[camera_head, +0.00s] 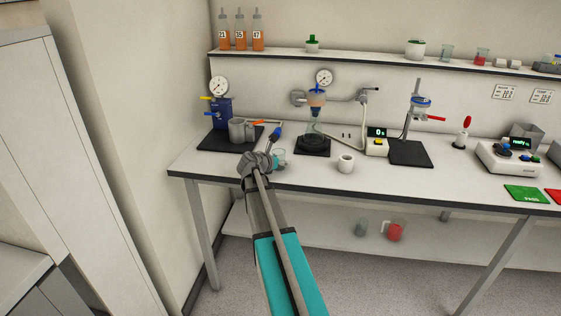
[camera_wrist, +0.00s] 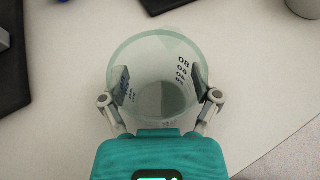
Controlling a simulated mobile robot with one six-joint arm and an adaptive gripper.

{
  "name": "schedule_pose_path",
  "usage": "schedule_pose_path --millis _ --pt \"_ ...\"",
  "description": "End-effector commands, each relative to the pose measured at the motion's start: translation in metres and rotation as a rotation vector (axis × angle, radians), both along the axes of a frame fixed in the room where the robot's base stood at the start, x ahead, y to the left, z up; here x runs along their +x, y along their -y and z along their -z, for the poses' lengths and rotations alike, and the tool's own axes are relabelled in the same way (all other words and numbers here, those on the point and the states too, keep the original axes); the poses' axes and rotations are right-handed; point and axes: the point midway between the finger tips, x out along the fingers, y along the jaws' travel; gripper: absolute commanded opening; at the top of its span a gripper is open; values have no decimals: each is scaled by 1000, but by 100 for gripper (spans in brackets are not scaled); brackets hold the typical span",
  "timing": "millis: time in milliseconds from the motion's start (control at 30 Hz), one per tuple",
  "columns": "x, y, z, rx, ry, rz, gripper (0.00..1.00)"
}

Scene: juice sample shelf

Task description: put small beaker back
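The small beaker (camera_wrist: 160,60) is clear glass with dark graduation marks, seen from above in the wrist view. My gripper (camera_wrist: 158,85) has one finger on each side of it, with both pads against its wall, and looks shut on it. The beaker looks empty. In the head view the beaker (camera_head: 281,156) shows faintly beside my gripper (camera_head: 274,160), over the left front of the bench (camera_head: 310,180). I cannot tell whether its base touches the bench.
The upper shelf (camera_head: 370,63) holds bottles, a clear beaker (camera_head: 447,51) and a red-filled beaker (camera_head: 482,57).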

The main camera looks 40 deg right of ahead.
Motion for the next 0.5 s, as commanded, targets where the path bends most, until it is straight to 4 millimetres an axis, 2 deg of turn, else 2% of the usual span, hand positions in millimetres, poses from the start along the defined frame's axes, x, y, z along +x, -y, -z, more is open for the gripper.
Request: schedule_pose_path --millis 500 --pt "0 -1 -1 0 0 -1 100"
